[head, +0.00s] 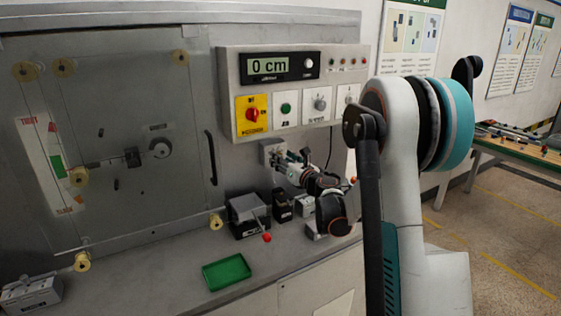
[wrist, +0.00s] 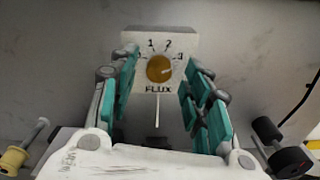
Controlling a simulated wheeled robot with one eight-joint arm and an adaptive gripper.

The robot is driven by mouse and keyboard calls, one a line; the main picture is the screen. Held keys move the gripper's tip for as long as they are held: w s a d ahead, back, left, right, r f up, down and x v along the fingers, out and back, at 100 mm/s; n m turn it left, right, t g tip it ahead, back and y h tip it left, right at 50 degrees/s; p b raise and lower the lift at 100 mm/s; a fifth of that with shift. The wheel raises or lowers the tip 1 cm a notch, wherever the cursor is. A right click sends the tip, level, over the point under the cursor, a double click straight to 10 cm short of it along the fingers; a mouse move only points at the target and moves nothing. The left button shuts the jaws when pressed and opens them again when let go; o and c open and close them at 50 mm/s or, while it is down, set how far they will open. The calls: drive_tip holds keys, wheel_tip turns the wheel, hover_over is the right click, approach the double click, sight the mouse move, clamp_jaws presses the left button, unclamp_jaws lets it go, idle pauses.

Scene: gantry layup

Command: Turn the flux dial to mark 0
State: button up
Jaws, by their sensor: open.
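The flux dial (wrist: 160,69) is a round brass-coloured knob on a pale box (wrist: 160,36) fixed to the grey wall, with "FLUX" printed below it. Marks 1 and 2 show above the knob and another mark at its upper right. A pale pointer line on the knob seems to point right or upper right; its exact mark is too small to tell. My gripper (wrist: 160,78) is open, its teal-padded fingers on the left and right of the dial with gaps showing. In the head view, my gripper (head: 288,164) is at the box (head: 270,151), and the knob is hidden.
A control panel (head: 228,100) reading "0 cm" hangs above the dial. A dark block device (head: 248,214), a small black holder (head: 282,205) and a green tray (head: 227,272) stand on the bench below. A glass-fronted enclosure (head: 110,110) with a handle is at left.

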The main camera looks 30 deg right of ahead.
drive_tip(key=shift+w, duration=0.95)
clamp_jaws()
